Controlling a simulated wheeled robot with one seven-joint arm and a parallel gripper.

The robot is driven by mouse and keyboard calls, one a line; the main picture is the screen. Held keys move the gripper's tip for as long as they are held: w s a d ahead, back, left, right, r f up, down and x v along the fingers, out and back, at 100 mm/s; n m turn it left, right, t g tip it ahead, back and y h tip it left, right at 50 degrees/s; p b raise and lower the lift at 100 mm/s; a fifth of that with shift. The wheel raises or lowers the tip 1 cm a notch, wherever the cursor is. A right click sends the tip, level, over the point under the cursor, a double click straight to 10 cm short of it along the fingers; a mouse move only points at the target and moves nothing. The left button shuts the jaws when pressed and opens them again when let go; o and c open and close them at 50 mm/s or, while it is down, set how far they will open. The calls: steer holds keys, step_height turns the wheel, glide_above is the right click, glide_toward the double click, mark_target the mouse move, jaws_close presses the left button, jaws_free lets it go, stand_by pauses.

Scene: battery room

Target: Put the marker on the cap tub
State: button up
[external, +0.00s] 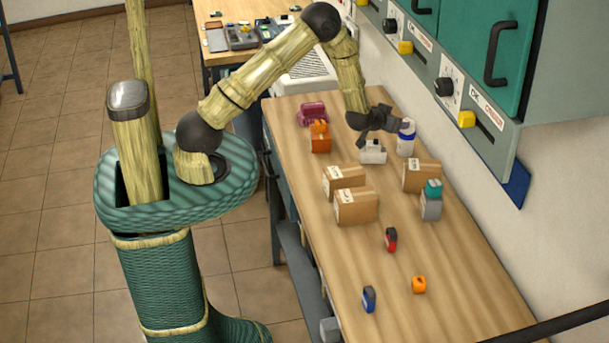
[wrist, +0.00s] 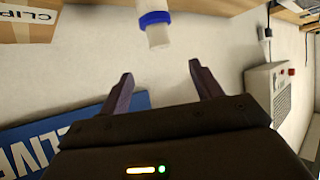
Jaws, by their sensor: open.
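I cannot pick out the marker or the cap tub with certainty. A white bottle-like thing with a blue band (external: 406,140) stands upright on the bench near the wall. In the wrist view a white cylinder with a blue ring (wrist: 155,22) shows beyond the fingers, near the top edge. My gripper (external: 388,119) is open and empty, just left of the banded bottle in the external view. The wrist view shows clear space between its fingers (wrist: 158,82). A small white container (external: 373,152) sits just below my gripper. No label on it is readable.
Cardboard boxes (external: 356,206) stand mid-bench, with another box (external: 421,175) near the wall. A grey block with a teal top (external: 431,205), an orange item (external: 320,138) and a dark-red item (external: 312,113) stand nearby. Small red, blue and orange things lie at the front. Wall cabinets overhang the back.

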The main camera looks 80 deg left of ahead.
steer(key=s+d+r+m+g+h, duration=0.1)
steer(key=s+d+r+m+h, duration=0.1)
steer(key=s+d+r+h, duration=0.3)
steer(key=s+d+r+m+g+h, duration=0.1)
steer(key=s+d+r+m, duration=0.15)
steer(key=d, duration=0.45)
steer(key=s+d+r+m+g, duration=0.1)
steer(key=s+d+g, duration=0.1)
steer(key=s, duration=0.8)
steer(key=s+d+r+m+g+h, duration=0.1)
steer(key=s+d+r+m+g, duration=0.1)
steer(key=s, duration=0.8)
steer(key=shift+s+d+r+g, duration=0.3)
steer(key=shift+d+g, duration=0.3)
steer(key=shift+d, duration=0.25)
